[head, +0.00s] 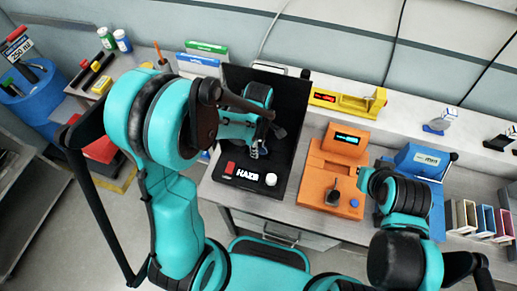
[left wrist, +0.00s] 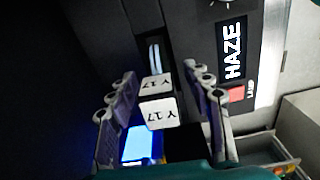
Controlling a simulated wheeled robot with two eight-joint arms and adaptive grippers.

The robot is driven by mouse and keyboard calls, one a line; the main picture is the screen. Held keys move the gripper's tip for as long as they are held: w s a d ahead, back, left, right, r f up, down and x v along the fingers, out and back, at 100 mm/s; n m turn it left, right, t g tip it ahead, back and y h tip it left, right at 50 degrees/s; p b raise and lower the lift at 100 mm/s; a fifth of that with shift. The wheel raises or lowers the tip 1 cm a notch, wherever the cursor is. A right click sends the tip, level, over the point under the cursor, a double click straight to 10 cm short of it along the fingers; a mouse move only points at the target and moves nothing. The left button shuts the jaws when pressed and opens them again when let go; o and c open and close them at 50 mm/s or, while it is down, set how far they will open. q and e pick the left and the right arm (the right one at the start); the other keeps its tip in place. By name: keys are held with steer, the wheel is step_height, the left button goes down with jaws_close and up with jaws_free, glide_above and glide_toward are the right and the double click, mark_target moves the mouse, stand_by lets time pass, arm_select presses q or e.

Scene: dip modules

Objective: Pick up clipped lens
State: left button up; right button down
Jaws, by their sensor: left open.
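A white-tagged piece marked "Y 17" (left wrist: 158,114), apparently the clipped lens, shows in the left wrist view. It stands at a slot in the black HAZE instrument (head: 228,172). My left gripper (left wrist: 159,76) is open, with one finger on each side of the tagged piece. I cannot tell whether the fingers touch it. In the head view my left gripper (head: 264,135) is over the black instrument, and a small white patch shows below it. My right arm is at the right; its fingers cannot be made out.
An orange instrument (head: 318,185) stands right of the black one, with a blue instrument (head: 425,160) farther right. A yellow holder (head: 345,102) is behind. Several coloured upright cases (head: 480,218) stand at the right. A blue drum (head: 42,95) is at far left.

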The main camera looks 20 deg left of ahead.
arm_select(q)
jaws_close()
